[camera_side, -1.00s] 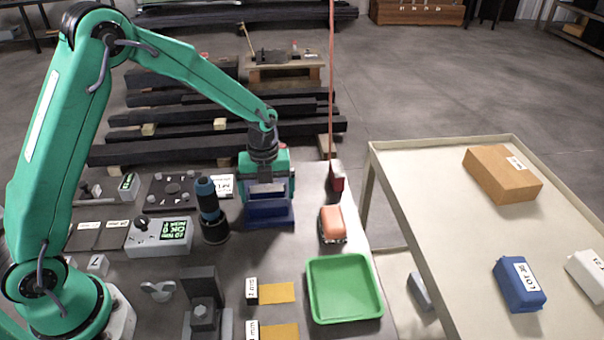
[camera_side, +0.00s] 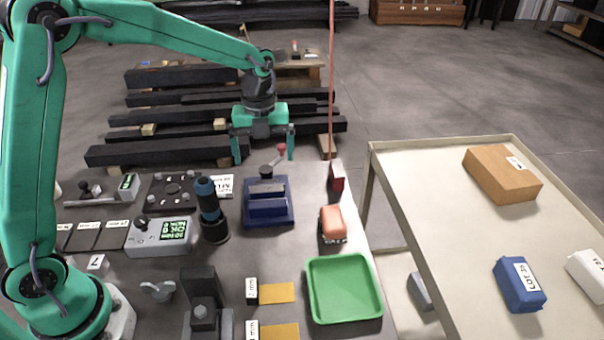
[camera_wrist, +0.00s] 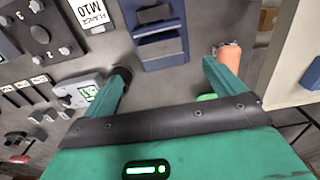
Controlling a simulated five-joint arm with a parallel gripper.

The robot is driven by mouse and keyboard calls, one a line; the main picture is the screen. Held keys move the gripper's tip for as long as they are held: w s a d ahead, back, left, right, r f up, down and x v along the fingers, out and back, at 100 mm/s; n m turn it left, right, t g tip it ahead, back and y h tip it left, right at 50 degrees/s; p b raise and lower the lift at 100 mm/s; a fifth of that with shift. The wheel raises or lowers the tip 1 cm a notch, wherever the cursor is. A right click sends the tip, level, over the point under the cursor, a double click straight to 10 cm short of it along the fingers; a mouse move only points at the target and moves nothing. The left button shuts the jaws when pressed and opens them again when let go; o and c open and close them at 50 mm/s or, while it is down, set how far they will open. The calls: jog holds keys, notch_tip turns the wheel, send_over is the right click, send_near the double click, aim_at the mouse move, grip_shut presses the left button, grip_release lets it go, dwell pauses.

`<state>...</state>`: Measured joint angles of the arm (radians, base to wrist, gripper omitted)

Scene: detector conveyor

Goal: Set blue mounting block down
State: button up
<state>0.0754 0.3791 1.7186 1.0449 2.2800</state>
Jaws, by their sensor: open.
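My gripper (camera_side: 264,152) is open and empty, raised above and behind the fixture in the side view. Its two fingers are spread apart in the wrist view (camera_wrist: 165,75), and nothing lies between them. Another blue block (camera_side: 520,285), with a LOT label, lies on the side cart.
A dark cylinder with a blue grip (camera_side: 210,210) stands close left of the fixture. An orange piece (camera_side: 333,222) and a red-and-black block (camera_side: 337,177) are to its right. A green tray (camera_side: 344,310) is in front. The cream cart (camera_side: 440,220) stands at right.

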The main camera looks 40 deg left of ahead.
jog(key=shift+r, duration=0.1)
dwell(0.5)
jog(key=s+a+r+n+t, duration=0.2)
jog(key=s+r+n+t, duration=0.1)
jog(key=s+r+n, duration=0.75)
jog(key=s+a+n+t, duration=0.1)
jog(key=s+n+t, duration=0.1)
jog(key=s+n, duration=1.1)
jog(key=n, duration=0.3)
jog(key=shift+a+f+t, duration=0.25)
jog(key=shift+f+t, duration=0.05)
